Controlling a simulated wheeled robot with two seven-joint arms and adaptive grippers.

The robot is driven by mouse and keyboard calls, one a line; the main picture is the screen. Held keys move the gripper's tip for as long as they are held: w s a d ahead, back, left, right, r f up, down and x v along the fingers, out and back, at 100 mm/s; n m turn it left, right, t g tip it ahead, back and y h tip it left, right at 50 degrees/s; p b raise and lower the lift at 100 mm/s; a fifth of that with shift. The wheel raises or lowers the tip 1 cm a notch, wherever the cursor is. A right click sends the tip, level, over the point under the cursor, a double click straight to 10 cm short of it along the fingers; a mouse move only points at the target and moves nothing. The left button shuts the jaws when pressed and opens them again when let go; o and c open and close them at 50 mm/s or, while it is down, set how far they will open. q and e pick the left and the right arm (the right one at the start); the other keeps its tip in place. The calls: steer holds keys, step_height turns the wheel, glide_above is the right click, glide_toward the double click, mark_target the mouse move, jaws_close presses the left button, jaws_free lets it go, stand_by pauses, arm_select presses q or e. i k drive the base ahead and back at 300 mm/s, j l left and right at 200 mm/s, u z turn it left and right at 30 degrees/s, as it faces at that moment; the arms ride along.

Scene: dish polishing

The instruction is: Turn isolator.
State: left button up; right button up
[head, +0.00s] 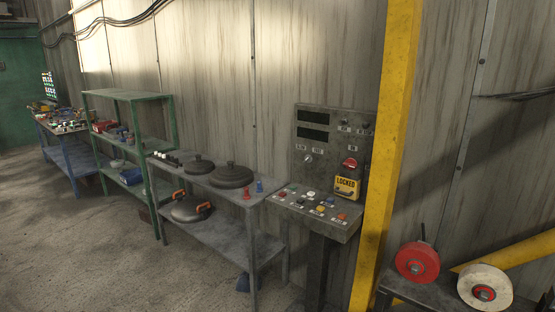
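A grey control panel (312,150) stands against the wall just left of the yellow post. On its upright face, at the right, is a red rotary switch (349,163), which looks like the isolator. A yellow tag reading "LOCKED" (346,187) is directly below the switch. A smaller round knob (308,158) sits at the left of the same face. The sloping desk (305,213) of the panel carries several coloured buttons. The switch is too small to read its exact position. Neither of my grippers is in view.
A grey metal table (215,241) with dark round lidded pots stands left of the panel. A green shelf (128,97) and blue bench (75,165) are farther left. The yellow post (385,150) and polishing wheels (417,261) are at right. The concrete floor (90,255) at front left is clear.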

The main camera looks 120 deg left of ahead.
mark_target(350, 164)
steer(key=l+u, duration=0.1)
steer(key=u, duration=1.85)
